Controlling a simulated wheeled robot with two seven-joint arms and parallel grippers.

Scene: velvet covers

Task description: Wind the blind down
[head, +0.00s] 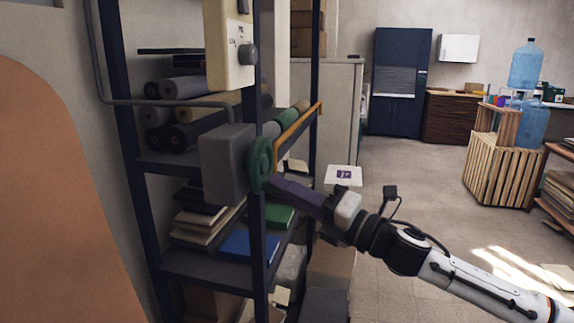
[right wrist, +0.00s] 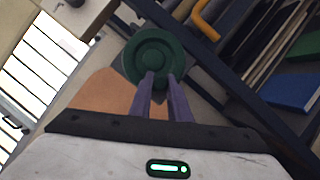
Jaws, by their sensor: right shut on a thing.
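A green round handwheel (head: 262,163) sits on the side of a grey box (head: 225,160) at the shelf's front post. It also shows face-on in the right wrist view (right wrist: 153,52). My right gripper (head: 272,186) reaches in from the right, and its purple fingers are closed at the wheel's lower rim. In the right wrist view the fingertips (right wrist: 161,78) overlap the wheel's lower edge. A blue cabinet (head: 388,115) at the back has a grey slatted front (head: 397,81); I cannot tell whether this is the blind. My left gripper is not in view.
A cream control box (head: 230,45) with a dark knob is above the wheel. A yellow bar (head: 298,133) runs just right of it. Shelves hold rolls, books and a blue folder (head: 250,245). The floor (head: 410,200) to the right is open, up to a wooden crate (head: 500,175).

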